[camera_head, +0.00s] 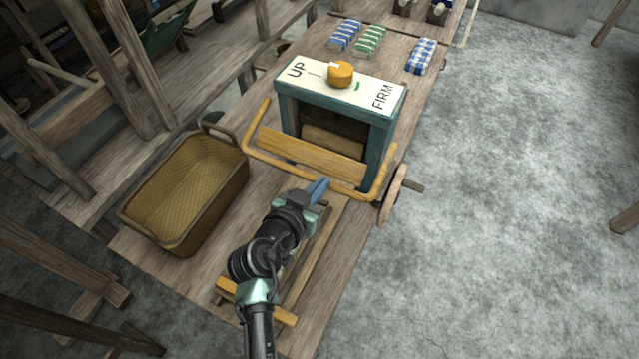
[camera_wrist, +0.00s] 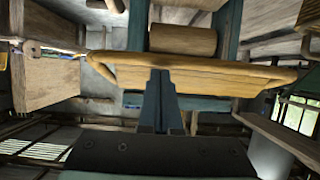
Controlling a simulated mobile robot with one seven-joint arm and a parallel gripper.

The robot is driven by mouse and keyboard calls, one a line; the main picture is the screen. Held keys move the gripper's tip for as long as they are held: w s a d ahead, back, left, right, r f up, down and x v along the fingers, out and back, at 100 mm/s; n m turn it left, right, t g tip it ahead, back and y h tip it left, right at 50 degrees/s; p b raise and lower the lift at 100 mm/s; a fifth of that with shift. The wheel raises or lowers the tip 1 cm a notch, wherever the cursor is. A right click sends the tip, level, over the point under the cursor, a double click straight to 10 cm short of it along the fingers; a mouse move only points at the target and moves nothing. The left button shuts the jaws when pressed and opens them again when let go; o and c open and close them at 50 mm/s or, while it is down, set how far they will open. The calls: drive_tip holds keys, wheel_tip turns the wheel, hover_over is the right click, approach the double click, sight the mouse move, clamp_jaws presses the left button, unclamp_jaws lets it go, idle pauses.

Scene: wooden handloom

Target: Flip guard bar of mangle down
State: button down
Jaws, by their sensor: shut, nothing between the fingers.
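The mangle (camera_head: 382,147) is a teal box with a white top marked "UP" and "FIRM" and a round yellow knob (camera_head: 341,74). A wooden roller (camera_head: 333,141) shows inside its front opening. The guard bar (camera_head: 312,157), a yellow-brown frame with a flat board, stands out across the front of the opening. It spans the wrist view (camera_wrist: 215,78) from side to side. My gripper (camera_head: 319,187) is shut and empty, just in front of the bar's lower edge. In the wrist view its fingertips (camera_wrist: 161,75) overlap the bar's middle; whether they touch it I cannot tell.
A woven basket (camera_head: 187,190) stands on the wooden table left of the mangle. A wooden wheel (camera_head: 392,194) is at the mangle's right side. Folded blue and green cloths (camera_head: 369,41) lie behind it. The floor to the right is largely clear.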

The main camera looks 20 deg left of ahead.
drive_tip(key=shift+f+b, duration=0.15)
drive_tip(key=shift+b, duration=0.15)
drive_tip(key=b, duration=0.2)
drive_tip(key=shift+f+t+b, duration=0.3)
drive_tip(key=shift+f, duration=0.05)
drive_tip(key=shift+f+b, duration=0.2)
drive_tip(key=shift+b, duration=0.3)
wheel_tip(320, 180, down, 6)
drive_tip(key=w+t+b, duration=0.2)
drive_tip(key=t+b, duration=0.1)
drive_tip(key=b, duration=1.7)
drive_tip(key=shift+w+t, duration=0.3)
drive_tip(key=shift+w+b, duration=0.1)
drive_tip(key=shift+b, duration=0.25)
drive_tip(key=shift+r, duration=0.1)
